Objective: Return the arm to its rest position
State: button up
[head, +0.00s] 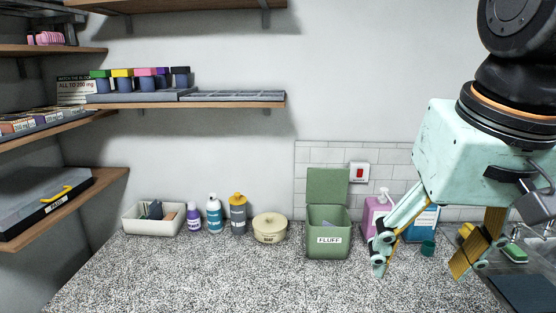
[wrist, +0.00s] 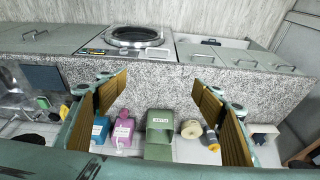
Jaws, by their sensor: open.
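My gripper (head: 425,262) hangs at the right in the head view, above the speckled counter (head: 190,268). Its two fingers are spread wide apart with nothing between them. In the wrist view my gripper (wrist: 163,105) shows both ribbed pads far apart. In the head view it partly covers a purple bottle (head: 374,218) and a blue container (head: 426,222) behind it. The green FLUFF box (head: 327,250), its lid up, stands left of my gripper. I cannot tell my gripper's exact height above the counter.
A cream pot (head: 270,229), several bottles (head: 213,213) and a white bin (head: 140,222) stand along the back. Wooden shelves (head: 255,104) hold colored-lid jars and trays. A sink area with a green sponge (head: 514,252) is right. The front counter is clear.

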jog(key=s+f+n+b, duration=0.1)
jog(key=s+f+b, duration=0.1)
jog(key=s+f, duration=0.4)
jog(key=s, duration=0.3)
jog(key=shift+s+t, duration=0.15)
jog(key=shift+t, duration=0.15)
jog(key=shift+c, duration=0.3)
dwell(0.5)
